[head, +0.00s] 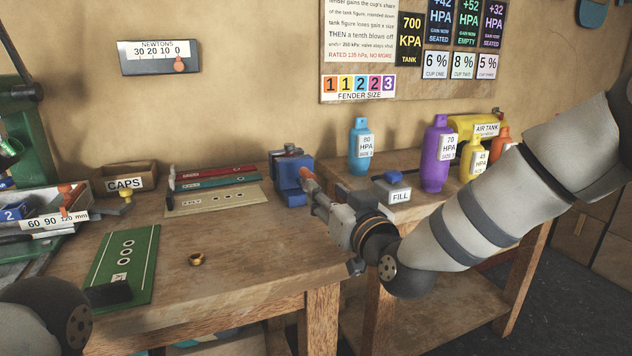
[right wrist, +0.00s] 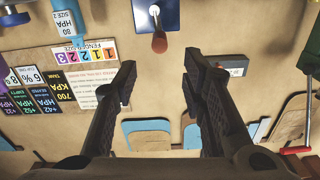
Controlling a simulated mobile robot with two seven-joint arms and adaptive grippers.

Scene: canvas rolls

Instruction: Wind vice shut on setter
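The blue vice (head: 292,178) stands at the bench's right back edge, with a dark piece at its top. Its red-orange handle end (head: 308,178) faces my right gripper (head: 316,196). I cannot tell how far the jaws are closed or identify a setter.
A blue FILL unit (head: 392,188) and several bottles, including a purple one (head: 437,155), stand on the right-hand table. A brass ring (head: 196,259) and a green strip (head: 122,262) lie on the bench. A CAPS box (head: 124,180) is behind. The bench's front middle is mostly clear.

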